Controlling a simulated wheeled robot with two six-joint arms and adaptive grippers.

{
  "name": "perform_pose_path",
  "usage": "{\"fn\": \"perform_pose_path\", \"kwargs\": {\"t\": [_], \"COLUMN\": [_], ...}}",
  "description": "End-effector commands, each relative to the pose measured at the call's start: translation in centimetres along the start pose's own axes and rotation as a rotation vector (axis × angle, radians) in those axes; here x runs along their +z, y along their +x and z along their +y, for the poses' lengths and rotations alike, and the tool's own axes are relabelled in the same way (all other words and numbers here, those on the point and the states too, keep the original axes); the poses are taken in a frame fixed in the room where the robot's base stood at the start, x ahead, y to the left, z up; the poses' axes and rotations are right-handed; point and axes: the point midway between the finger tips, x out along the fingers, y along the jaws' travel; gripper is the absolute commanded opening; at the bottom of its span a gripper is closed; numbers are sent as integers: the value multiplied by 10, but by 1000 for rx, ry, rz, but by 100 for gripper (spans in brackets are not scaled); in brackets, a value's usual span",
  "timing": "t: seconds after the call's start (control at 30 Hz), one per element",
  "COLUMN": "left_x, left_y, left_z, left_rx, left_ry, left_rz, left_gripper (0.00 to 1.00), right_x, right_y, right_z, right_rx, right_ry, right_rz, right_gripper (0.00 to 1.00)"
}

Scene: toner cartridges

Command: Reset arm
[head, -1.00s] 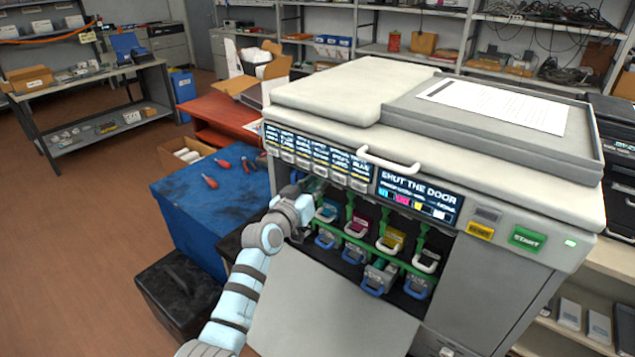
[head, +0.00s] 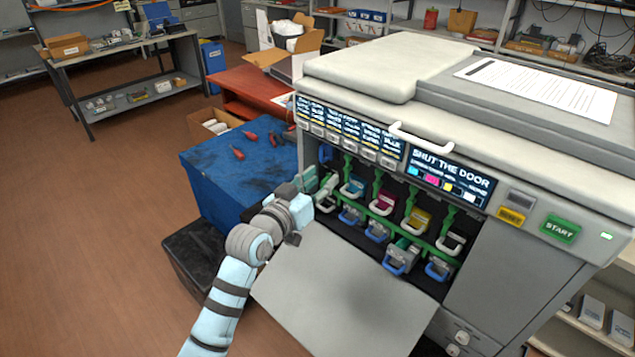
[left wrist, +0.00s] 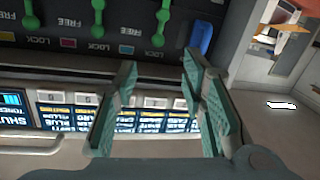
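My left gripper (head: 318,188) is at the left edge of the printer's open toner bay. In the left wrist view its two teal fingers (left wrist: 160,85) are spread apart with nothing between them. Cyan (head: 354,187), magenta (head: 384,201), yellow (head: 417,219) and black (head: 453,241) cartridges with pale handles sit in the bay beside green levers. Blue-handled units sit below them, and one grey unit (head: 402,256) sticks out. The printer's door panel (head: 345,290) hangs open below the bay. My right gripper is out of view.
The printer (head: 375,65) has a display (head: 450,178) reading "SHUT THE DOOR" and a green START button (head: 560,229). A blue-covered table (head: 225,180) with red-handled tools stands left of my arm. A dark box (head: 195,255) is on the floor. Open floor lies further left.

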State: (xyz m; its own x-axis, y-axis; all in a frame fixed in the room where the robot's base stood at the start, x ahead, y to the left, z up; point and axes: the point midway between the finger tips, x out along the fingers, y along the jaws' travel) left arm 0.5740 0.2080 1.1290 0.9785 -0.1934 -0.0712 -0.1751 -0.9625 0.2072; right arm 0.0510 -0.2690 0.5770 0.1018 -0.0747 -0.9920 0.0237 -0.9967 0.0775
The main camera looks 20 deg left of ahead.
Motion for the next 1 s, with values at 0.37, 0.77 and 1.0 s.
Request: {"fn": "perform_pose_path", "kwargs": {"t": [0.37, 0.77, 1.0], "left_x": [-1, 92, 207], "left_y": [-13, -67, -198], "left_z": [0, -2, -12], "left_rx": [1, -53, -168], "left_ry": [-1, 59, 140], "left_rz": [1, -278, -741], "left_gripper": [38, 38, 38], "right_x": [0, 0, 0], "right_y": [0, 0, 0], "right_z": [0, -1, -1], "right_rx": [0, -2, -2], "right_ry": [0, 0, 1], "right_rz": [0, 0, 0], "right_gripper": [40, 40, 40]}}
